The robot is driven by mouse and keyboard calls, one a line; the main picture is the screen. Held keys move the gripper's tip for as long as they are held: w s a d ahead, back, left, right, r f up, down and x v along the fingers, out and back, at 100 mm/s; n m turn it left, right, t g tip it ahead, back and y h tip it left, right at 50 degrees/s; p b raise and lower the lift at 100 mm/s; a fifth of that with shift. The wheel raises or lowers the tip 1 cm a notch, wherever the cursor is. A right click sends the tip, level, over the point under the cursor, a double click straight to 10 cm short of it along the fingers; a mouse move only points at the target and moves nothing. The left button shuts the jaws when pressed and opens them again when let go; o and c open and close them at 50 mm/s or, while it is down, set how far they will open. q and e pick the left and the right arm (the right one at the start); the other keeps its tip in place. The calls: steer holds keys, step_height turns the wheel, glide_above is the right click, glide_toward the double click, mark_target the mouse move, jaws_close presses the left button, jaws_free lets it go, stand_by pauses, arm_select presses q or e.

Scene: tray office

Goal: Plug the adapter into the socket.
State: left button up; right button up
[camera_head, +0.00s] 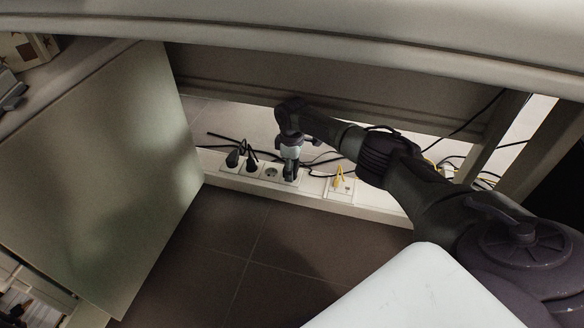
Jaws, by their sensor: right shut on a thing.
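My right arm reaches in from the right under the desk. Its gripper (290,176) points down at the white socket strip (312,184) and is shut on the adapter. The adapter is small and dark between the fingers and is mostly hidden, so I cannot tell whether it touches the strip or is seated in it. A round, empty socket (271,172) shows just left of the gripper. The part of the strip under the fingertips is covered. My left gripper is not in view.
Two black plugs (232,159) (251,164) sit in the strip to the left. A yellow cable plug (338,179) is to the right. Black cables lie behind. The desk edge (330,50) hangs above and a panel (100,170) stands left. The floor (255,250) in front is clear.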

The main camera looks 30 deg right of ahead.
steer(key=shift+f, duration=0.55)
stand_by(1.3)
steer(key=o, duration=1.6)
step_height(320, 180, up, 12)
